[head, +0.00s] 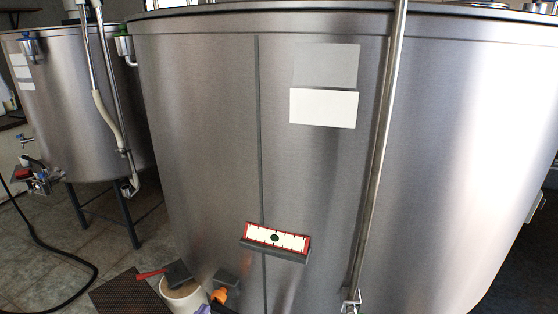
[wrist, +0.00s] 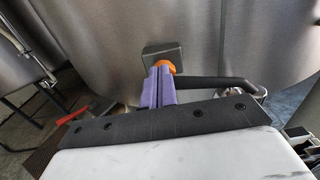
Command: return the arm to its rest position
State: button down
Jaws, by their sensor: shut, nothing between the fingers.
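My gripper (head: 204,309) shows only as a small purple piece at the bottom edge of the head view; the rest of my arm is out of that picture. In the wrist view the two purple fingers (wrist: 158,84) are together with nothing between them. They point at the steel tank (wrist: 225,35), low on its front. An orange part (wrist: 165,66) lies just beyond the fingertips, below a grey box (wrist: 162,55) on the tank wall. I cannot tell whether the fingers touch it. A black handle (wrist: 212,82) runs rightward close by the fingers.
The big tank (head: 200,110) fills most of the head view. It bears a red-edged gauge panel (head: 290,241) and a vertical pipe (head: 378,150). A bucket (head: 187,303) with a red-handled scoop (head: 177,273) stands at lower left. A second tank (head: 75,110) and a black hose (head: 60,250) are farther left.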

jog(key=shift+s+a, duration=0.15)
jog(key=shift+s, duration=0.25)
